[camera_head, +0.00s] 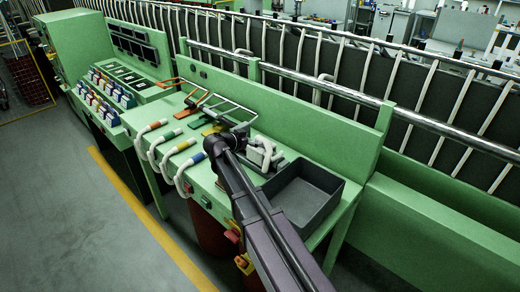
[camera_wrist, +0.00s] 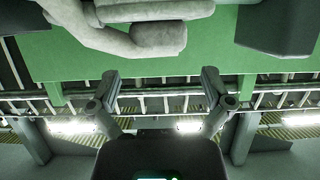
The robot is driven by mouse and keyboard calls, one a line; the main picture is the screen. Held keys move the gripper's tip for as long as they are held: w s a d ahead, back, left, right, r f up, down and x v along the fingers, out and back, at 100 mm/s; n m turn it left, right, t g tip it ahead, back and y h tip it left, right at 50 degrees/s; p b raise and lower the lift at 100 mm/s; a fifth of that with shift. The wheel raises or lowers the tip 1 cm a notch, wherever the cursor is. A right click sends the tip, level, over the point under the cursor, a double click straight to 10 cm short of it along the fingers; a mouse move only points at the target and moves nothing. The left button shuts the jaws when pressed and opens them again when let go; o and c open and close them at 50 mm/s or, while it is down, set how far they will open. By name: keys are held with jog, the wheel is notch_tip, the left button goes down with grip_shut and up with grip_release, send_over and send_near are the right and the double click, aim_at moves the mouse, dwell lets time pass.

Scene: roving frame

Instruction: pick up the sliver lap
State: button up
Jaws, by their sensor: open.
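The sliver lap (camera_head: 263,153) is a pale, thick, folded bundle on the green bench, just left of the dark grey tray in the head view. In the wrist view the sliver lap (camera_wrist: 130,25) fills the upper left, with rounded ends and folds. My gripper (camera_wrist: 160,78) is open, with its two fingers wide apart and nothing between them. The lap lies beyond the fingertips in that view, not between the fingers. In the head view my arm reaches over the bench to beside the lap, and the wrist hides part of that area.
The dark grey open tray (camera_head: 303,192) looks empty at the bench's right end. White sliver ends with coloured bands (camera_head: 183,147) hang over the front edge to the left. Wire frames (camera_head: 222,108) stand behind them. A green back panel (camera_head: 310,125) and chrome rail bound the rear.

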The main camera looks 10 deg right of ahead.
aim_at(260, 138)
jog(key=shift+b+x, duration=1)
jog(key=shift+x, duration=1.55)
jog(key=shift+s, duration=0.1)
jog(key=c, duration=0.9)
jog(key=shift+o, duration=0.2)
jog(key=shift+r, duration=0.15)
notch_tip(260, 138, up, 10)
jog(key=p, duration=1)
